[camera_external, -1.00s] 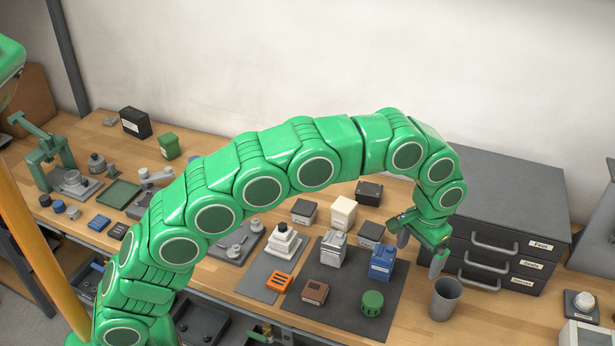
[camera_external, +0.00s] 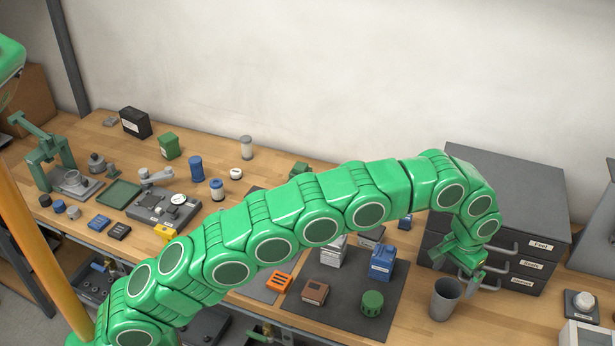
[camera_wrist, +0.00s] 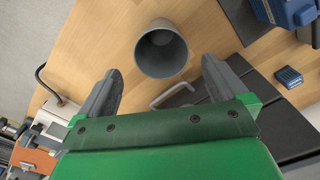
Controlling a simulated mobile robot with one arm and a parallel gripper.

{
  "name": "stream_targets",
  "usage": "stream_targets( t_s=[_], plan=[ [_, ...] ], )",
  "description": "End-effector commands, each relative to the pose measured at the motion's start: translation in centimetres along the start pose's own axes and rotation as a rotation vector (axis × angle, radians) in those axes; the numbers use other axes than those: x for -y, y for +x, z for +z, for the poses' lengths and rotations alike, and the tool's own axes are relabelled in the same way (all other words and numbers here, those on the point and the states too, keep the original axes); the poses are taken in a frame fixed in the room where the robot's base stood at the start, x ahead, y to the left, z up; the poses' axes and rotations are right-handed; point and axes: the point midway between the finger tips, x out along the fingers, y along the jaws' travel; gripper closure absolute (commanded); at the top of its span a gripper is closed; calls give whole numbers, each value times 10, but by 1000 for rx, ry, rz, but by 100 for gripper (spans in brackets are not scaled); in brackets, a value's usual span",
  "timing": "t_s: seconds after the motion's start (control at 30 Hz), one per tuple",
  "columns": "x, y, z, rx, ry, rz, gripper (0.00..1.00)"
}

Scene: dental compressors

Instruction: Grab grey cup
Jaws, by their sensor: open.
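The grey cup (camera_external: 446,299) stands upright on the wooden table, in front of the dark drawer cabinet. In the wrist view the cup (camera_wrist: 162,52) shows at the top centre, with its open mouth facing the camera and nothing visible inside. My gripper (camera_external: 473,282) is beside the cup, slightly to its right and near its rim height. In the wrist view my gripper (camera_wrist: 158,82) is open, its two grey fingers apart and the cup beyond and between their tips. Nothing is held.
The drawer cabinet (camera_external: 518,190) with protruding handles stands close behind my gripper. A blue container (camera_external: 382,262) and a green round part (camera_external: 372,303) are on the dark mat (camera_external: 340,318) left of the cup. Bare wood lies right of the cup.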

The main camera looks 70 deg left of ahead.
Motion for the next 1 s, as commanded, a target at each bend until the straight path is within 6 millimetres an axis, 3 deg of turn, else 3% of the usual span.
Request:
stream_targets(
  t_s=[0.27,0.6,0.87,1.0],
  plan=[
    [1,16,2,1,0,0,0],
    [3,55,4,2,1,-1,0],
    [3,58,4,-1,1,0,0],
    [3,58,4,-1,1,0,21]
  ],
)
